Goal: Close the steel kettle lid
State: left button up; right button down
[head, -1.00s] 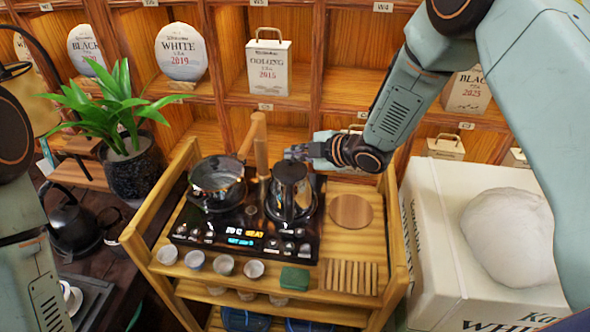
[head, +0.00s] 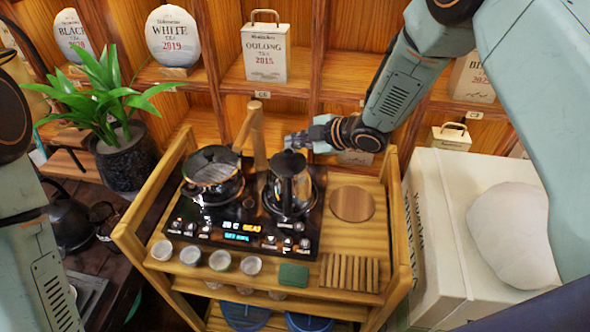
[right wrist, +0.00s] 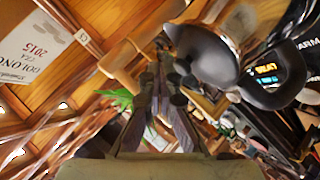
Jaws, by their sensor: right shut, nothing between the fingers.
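The steel kettle (head: 290,191) stands on the right side of the black cooktop (head: 233,248). Its dark top (head: 288,161) shows in the head view, but I cannot tell how far the lid is closed. In the right wrist view a dark round part of the kettle (right wrist: 203,54) and a black handle (right wrist: 275,92) are close by at upper right. My right gripper (head: 290,142) is shut and empty, just behind and above the kettle's top. Its fingers (right wrist: 160,82) show together in the right wrist view. My left arm shows at the left edge, its gripper out of view.
A glass-lidded pot (head: 213,178) stands left of the kettle, with a wooden post (head: 258,140) behind. A round wooden board (head: 352,203), several cups (head: 220,260), a green block (head: 293,275) and a slatted rack (head: 349,272) lie on the wooden cart (head: 385,235). Shelves close off the back.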

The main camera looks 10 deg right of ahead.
jog(key=shift+w+a+f, duration=0.1)
jog(key=shift+w+f, duration=0.1)
jog(key=shift+s+a+r, duration=0.1)
jog(key=shift+s+r, duration=0.15)
jog(key=shift+s, duration=0.05)
jog(key=shift+w+d+f, duration=0.1)
jog(key=shift+w+d, duration=0.1)
jog(key=shift+s+d+r, duration=0.2)
jog(key=shift+d+r, duration=0.05)
jog(key=v, duration=1.1)
jog(key=shift+s, duration=0.3)
